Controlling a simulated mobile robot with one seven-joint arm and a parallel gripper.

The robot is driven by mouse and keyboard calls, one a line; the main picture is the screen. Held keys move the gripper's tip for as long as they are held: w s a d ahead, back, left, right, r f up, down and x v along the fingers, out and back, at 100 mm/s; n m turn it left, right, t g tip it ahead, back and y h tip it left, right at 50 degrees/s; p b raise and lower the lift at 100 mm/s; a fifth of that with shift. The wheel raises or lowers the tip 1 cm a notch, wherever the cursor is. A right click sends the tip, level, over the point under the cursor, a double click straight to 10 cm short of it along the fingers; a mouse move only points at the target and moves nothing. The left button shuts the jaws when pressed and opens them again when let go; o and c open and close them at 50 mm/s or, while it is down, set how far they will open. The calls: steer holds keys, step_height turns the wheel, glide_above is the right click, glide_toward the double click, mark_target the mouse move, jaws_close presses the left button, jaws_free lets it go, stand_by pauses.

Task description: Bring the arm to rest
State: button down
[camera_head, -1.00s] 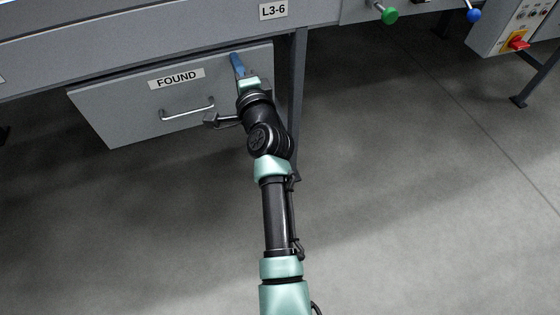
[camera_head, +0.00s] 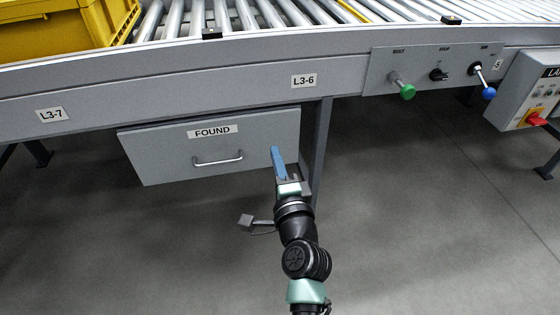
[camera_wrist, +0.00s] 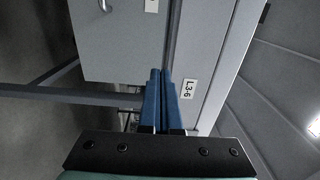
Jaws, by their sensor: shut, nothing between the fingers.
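My gripper (camera_head: 277,162) has blue fingers and is in front of the right end of the FOUND drawer in the head view. Its fingers are together and hold nothing. In the wrist view the two blue fingers (camera_wrist: 160,98) lie side by side, pointing toward the drawer's edge and the rail with the L3-6 label. My arm reaches up from the bottom of the head view, bent at a black joint. I cannot tell whether the fingertips touch the drawer front.
The grey FOUND drawer (camera_head: 165,158) with a metal handle (camera_head: 217,160) hangs under the roller conveyor (camera_head: 260,15). A yellow crate (camera_head: 60,35) is on the rollers. Green (camera_head: 407,91) and blue (camera_head: 489,93) knobs and a control box (camera_head: 530,90) are right. Open floor lies below.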

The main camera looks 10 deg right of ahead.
steer(key=s+a+r+n+t+y+p, duration=0.15)
steer(key=r+n, duration=0.25)
steer(key=r, duration=0.6)
steer(key=s+a+r+n+t+p, duration=0.1)
steer(key=s+a+r+n, duration=0.2)
steer(key=r, duration=0.8)
steer(key=a+r+n+t+y+p, duration=0.1)
steer(key=a+r+n+t+p, duration=0.2)
steer(key=r, duration=0.7)
steer(key=s+a+r+n+t+h+p, duration=0.1)
steer(key=s+r+n, duration=0.3)
steer(key=r, duration=0.5)
steer(key=s+r+n+t+h+p, duration=0.1)
steer(key=s+r+t+p, duration=0.1)
steer(key=s+r, duration=0.55)
steer(key=s+a+r+n+t+h+p, duration=0.1)
steer(key=s+r+n, duration=0.25)
steer(key=r, duration=0.65)
step_height(320, 180, up, 34)
steer(key=p, duration=3.5)
steer(key=shift+s+r, duration=0.15)
steer(key=shift+s, duration=0.05)
